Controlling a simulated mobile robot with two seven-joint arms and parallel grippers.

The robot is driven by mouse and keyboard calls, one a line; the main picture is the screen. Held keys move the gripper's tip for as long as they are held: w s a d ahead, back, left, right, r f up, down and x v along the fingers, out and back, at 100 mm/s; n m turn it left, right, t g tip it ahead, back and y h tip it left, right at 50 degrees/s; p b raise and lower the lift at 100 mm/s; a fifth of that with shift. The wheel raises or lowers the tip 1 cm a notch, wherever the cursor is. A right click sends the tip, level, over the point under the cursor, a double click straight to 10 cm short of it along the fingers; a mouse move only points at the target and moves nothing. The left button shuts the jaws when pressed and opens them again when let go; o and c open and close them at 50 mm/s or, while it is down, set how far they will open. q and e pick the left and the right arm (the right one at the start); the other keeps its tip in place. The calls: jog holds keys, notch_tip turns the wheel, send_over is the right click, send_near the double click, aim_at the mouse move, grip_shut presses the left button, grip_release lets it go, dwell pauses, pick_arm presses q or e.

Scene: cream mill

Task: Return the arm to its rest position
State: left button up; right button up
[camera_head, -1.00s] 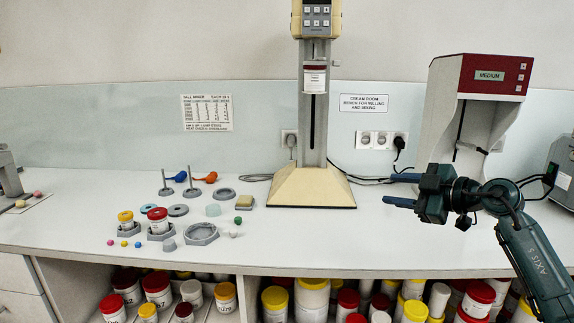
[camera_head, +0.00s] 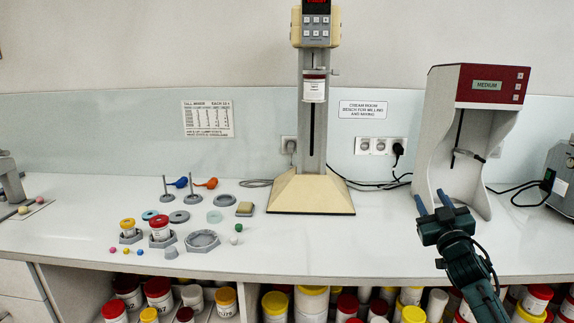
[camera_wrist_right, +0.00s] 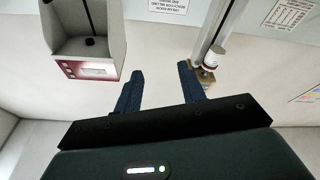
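My right gripper (camera_head: 431,202) is at the right of the bench in the head view, in front of the red-topped mill. Its two blue fingers point up and away, apart, with nothing between them. In the right wrist view the gripper (camera_wrist_right: 160,88) also shows two separated fingers with an empty gap. My right arm (camera_head: 468,268) comes up from the bottom right edge. My left gripper and left arm are not in view.
The red-topped mill (camera_head: 492,85) and the tall mixer (camera_head: 310,192) holding a white jar (camera_head: 314,90) stand at the back. Small parts, pots and rings (camera_head: 203,240) lie on the bench's left. The bench front (camera_head: 330,255) is clear. Jars fill the shelf below.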

notch_tip(320, 180, down, 6)
jog(key=d+m+g+h, duration=0.1)
jog(key=d+g, duration=0.1)
jog(key=g, duration=0.2)
jog(key=s+a+f+n+g+y, duration=0.1)
jog(key=s+a+f, duration=0.4)
jog(key=f, duration=0.3)
jog(key=s+a+f+g+y, duration=0.1)
jog(key=s+a+f, duration=0.35)
jog(key=f, duration=0.35)
jog(key=s+a+f+g+y, duration=0.1)
jog(key=s+a+f, duration=0.2)
jog(key=s, duration=0.7)
jog(key=s+a+f+g+y, duration=0.1)
jog(key=s+a+f, duration=0.3)
jog(key=s, duration=0.5)
jog(key=s+a+f+g+y, duration=0.1)
jog(key=s+a, duration=0.4)
jog(key=s, duration=0.5)
notch_tip(320, 180, down, 2)
jog(key=shift+s+a+f+m+g, duration=0.15)
jog(key=shift+s+f+m+g, duration=0.15)
jog(key=shift+g, duration=0.4)
